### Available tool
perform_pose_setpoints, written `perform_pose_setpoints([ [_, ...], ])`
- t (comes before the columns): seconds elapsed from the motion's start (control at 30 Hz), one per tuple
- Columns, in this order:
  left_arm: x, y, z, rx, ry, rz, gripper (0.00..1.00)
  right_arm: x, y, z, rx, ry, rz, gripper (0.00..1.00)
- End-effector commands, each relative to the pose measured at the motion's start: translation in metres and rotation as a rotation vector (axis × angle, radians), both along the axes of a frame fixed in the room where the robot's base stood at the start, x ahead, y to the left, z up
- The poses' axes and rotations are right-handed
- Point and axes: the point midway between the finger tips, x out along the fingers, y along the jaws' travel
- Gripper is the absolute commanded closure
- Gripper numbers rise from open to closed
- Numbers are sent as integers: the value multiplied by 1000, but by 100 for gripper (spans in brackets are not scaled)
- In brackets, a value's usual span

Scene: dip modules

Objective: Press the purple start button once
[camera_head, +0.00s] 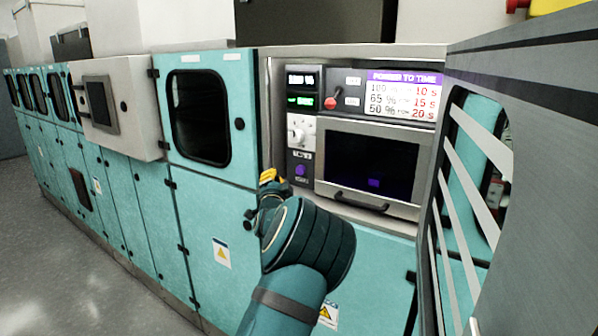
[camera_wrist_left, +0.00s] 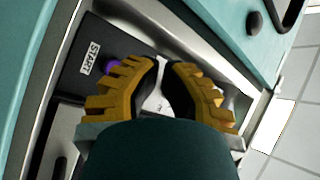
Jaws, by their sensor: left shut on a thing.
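The purple start button (camera_head: 301,170) sits low on the dark control panel, under a white knob (camera_head: 296,133). In the left wrist view the button (camera_wrist_left: 111,64) shows beside the START label (camera_wrist_left: 90,57), partly hidden behind a yellow finger. My left gripper (camera_head: 270,178) is just left of the button in the head view. In the left wrist view its yellow fingers (camera_wrist_left: 166,64) are nearly together. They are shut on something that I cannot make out. The button lies beside the fingers, not between them. The gripper's contact with the panel cannot be told. My right gripper is out of view.
A microwave-like oven (camera_head: 368,165) with a front handle stands right of the panel. A red-tipped switch (camera_head: 331,102) and a power-to-time chart (camera_head: 404,95) are above it. An open grey door (camera_head: 540,190) stands at the right. Teal cabinets (camera_head: 210,215) line the left.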

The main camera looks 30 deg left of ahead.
Motion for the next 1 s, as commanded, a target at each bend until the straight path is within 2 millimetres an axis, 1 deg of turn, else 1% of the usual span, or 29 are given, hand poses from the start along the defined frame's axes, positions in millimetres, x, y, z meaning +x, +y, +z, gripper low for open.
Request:
perform_pose_setpoints([
  [0.2,30,-3,1,2,1,-2,100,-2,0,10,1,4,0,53],
  [0.37,50,-5,1,2,0,-3,100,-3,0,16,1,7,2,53],
  [0.5,63,-5,-1,1,-1,-2,100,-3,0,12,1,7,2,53],
  [0.7,73,-6,-1,-1,0,-2,100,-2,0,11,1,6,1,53],
  [1.0,75,-7,-1,-2,1,-1,100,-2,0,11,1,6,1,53],
])
